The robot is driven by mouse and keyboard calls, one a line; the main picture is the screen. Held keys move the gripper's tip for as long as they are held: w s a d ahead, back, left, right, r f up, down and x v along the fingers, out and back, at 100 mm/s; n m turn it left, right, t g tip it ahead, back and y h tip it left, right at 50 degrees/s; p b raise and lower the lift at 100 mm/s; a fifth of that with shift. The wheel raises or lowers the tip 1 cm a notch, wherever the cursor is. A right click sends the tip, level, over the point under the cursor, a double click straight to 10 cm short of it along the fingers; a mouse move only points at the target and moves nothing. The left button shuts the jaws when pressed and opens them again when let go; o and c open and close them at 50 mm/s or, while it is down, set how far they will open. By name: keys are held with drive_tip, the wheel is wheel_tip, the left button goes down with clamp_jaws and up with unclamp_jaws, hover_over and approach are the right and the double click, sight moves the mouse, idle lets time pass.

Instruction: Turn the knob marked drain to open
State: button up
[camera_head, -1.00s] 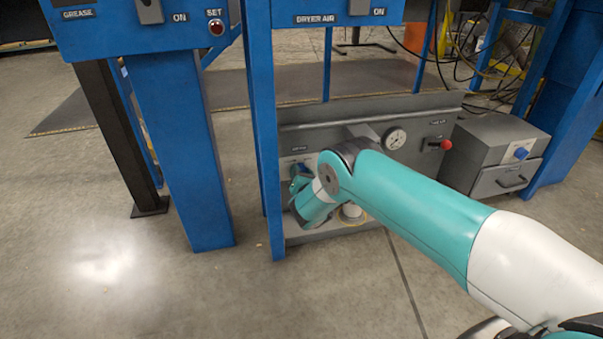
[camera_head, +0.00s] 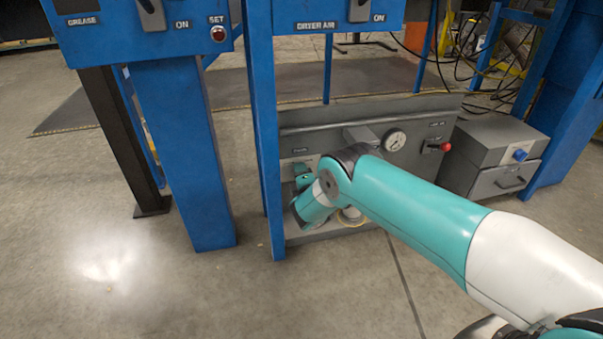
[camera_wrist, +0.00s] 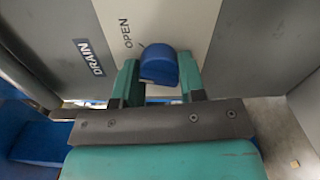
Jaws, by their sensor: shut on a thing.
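The drain knob (camera_wrist: 158,65) is a rounded blue knob on a pale plate, seen in the wrist view. The dark DRAIN label (camera_wrist: 89,58) and the word OPEN (camera_wrist: 126,34) are beside it, tilted in this view. My gripper (camera_wrist: 158,70) has its two teal fingers on either side of the knob and is shut on it. In the head view my gripper (camera_head: 303,178) is at the left part of the low grey panel (camera_head: 330,117). There my wrist and fingers hide the knob. I cannot tell exactly where the knob points.
The panel also carries a round gauge (camera_head: 395,140) and a red knob (camera_head: 446,146). A grey box with a blue knob (camera_head: 520,155) stands to the right. A blue post (camera_head: 265,130) rises close to my gripper's left. The floor in front is clear.

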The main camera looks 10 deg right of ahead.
drive_tip(key=m+p, duration=0.1)
drive_tip(key=m, duration=0.4)
drive_tip(key=shift+m, duration=0.3)
idle(0.4)
drive_tip(key=o, duration=0.9)
drive_tip(key=shift+r, duration=0.1)
drive_tip(key=shift+s, duration=0.15)
drive_tip(key=s+p, duration=1.5)
drive_tip(key=s, duration=0.2)
drive_tip(key=shift+s, duration=0.1)
